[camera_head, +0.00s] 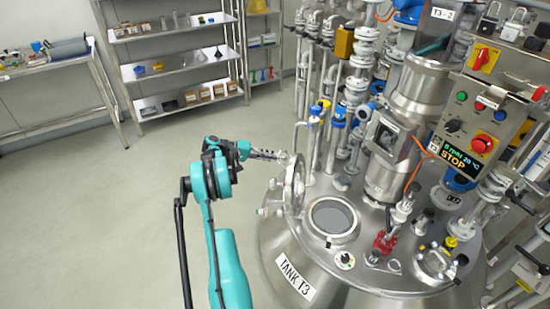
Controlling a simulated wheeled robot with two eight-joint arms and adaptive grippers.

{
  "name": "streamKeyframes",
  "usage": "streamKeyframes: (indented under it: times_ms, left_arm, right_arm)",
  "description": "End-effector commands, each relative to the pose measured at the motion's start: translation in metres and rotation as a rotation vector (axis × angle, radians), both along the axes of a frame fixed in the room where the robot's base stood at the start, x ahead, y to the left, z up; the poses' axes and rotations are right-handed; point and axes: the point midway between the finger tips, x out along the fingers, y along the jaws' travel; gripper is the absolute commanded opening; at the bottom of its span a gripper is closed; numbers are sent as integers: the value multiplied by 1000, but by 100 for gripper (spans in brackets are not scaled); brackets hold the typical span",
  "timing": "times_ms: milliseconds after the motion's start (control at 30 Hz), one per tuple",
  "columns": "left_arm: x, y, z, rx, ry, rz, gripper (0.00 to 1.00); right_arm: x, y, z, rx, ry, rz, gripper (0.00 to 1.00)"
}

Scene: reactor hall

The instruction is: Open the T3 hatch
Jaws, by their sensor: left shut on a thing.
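The T3 hatch lid (294,186) is a round metal disc, swung up and standing roughly upright at the left edge of the tank top. The round hatch opening (333,217) beside it is uncovered and shows a grey inside. The tank (330,284) carries a label reading "TANK T3" on its front. My left gripper (281,156), on the teal arm from below, reaches the upper left of the lid and is shut on it. The exact grip point is small and partly hidden. My right gripper is not in view.
Pipes and valves (330,90) crowd the back of the tank. A control panel (485,115) with a "STOP" display stands at right. A red valve (384,243) sits right of the opening. A shelf rack (180,68) stands at the back. The floor at left is clear.

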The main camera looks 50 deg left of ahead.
Motion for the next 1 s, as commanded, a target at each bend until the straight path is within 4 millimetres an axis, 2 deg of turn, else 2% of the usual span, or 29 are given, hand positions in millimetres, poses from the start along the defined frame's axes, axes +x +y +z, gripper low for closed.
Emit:
streamKeyframes:
  times_ms: [33,367,400,467,600,800,1000]
  left_arm:
    - [0,-10,-22,10,36,-33,0]
    - [-1,-10,-21,9,34,-34,0]
    - [-1,-10,-21,9,34,-34,11]
    - [-1,-10,-22,8,33,-34,27]
    - [-1,-9,-21,8,34,-31,41]
    - [-1,-8,-19,8,33,-29,33]
    - [-1,-8,-19,7,34,-28,32]
  right_arm:
    - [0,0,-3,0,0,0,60]
    - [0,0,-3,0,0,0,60]
    - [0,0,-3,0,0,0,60]
    - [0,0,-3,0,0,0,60]
    - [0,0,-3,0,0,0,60]
    - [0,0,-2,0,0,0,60]
    - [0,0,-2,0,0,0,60]
